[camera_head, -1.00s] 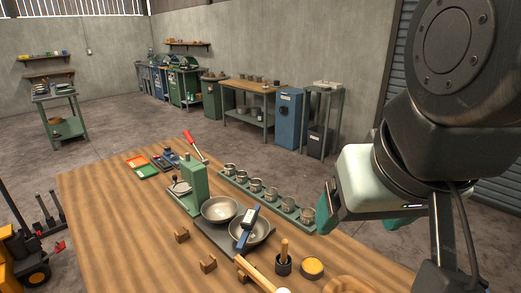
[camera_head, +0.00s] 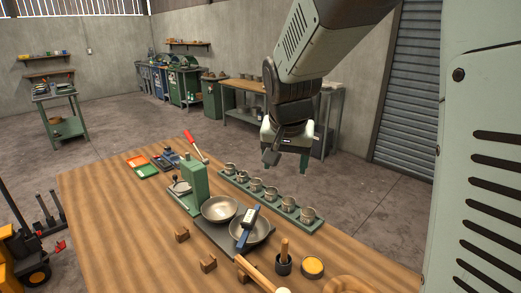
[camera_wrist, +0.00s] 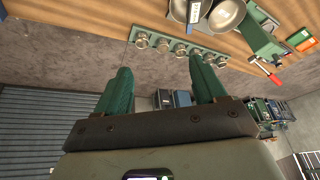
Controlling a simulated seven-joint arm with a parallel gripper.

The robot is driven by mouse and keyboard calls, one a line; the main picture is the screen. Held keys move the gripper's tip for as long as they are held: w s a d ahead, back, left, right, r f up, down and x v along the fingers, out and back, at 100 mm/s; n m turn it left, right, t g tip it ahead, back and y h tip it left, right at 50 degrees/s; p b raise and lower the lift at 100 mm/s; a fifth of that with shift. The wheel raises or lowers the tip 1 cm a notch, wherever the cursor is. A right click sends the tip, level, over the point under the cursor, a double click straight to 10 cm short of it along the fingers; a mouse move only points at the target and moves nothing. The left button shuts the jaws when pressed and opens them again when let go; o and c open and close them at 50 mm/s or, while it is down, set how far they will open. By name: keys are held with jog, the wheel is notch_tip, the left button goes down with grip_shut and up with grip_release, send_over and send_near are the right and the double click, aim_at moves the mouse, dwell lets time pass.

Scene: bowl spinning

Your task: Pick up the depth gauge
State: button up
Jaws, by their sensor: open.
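The depth gauge (camera_head: 248,226), a blue tool with a pale display and a thin bar, lies tilted across the right one of two metal bowls (camera_head: 262,236). Part of it shows at the top edge of the wrist view (camera_wrist: 194,10). My gripper (camera_head: 287,170) is in the air beyond the table's far edge, above and to the right of the gauge, well apart from it. Its two green fingers are spread wide and empty in the wrist view (camera_wrist: 160,85).
A green rack (camera_head: 285,208) with several metal cups stands behind the bowls. A green press (camera_head: 194,185) with a red lever stands left of them. A mallet (camera_head: 255,272), a brush in a pot (camera_head: 283,262) and a yellow tin (camera_head: 312,267) are in front. The table's left front is mostly clear.

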jog(key=w+a+f, duration=0.6)
jog(key=w+f, duration=0.3)
jog(key=f, duration=0.3)
send_near(249, 216)
jog(key=shift+w+a+f+m+h, duration=0.1)
jog(key=shift+w+f+m+h, duration=0.15)
jog(key=shift+f+m+h, duration=0.25)
jog(key=x, duration=0.5)
jog(key=shift+s+a, duration=0.1)
jog(key=shift+a, duration=0.1)
jog(key=shift+x, duration=3.15)
jog(key=shift+a, duration=0.1)
jog(key=shift+c, duration=0.4)
grip_shut()
notch_tip(249, 216, up, 9)
jog(key=shift+f, duration=0.1)
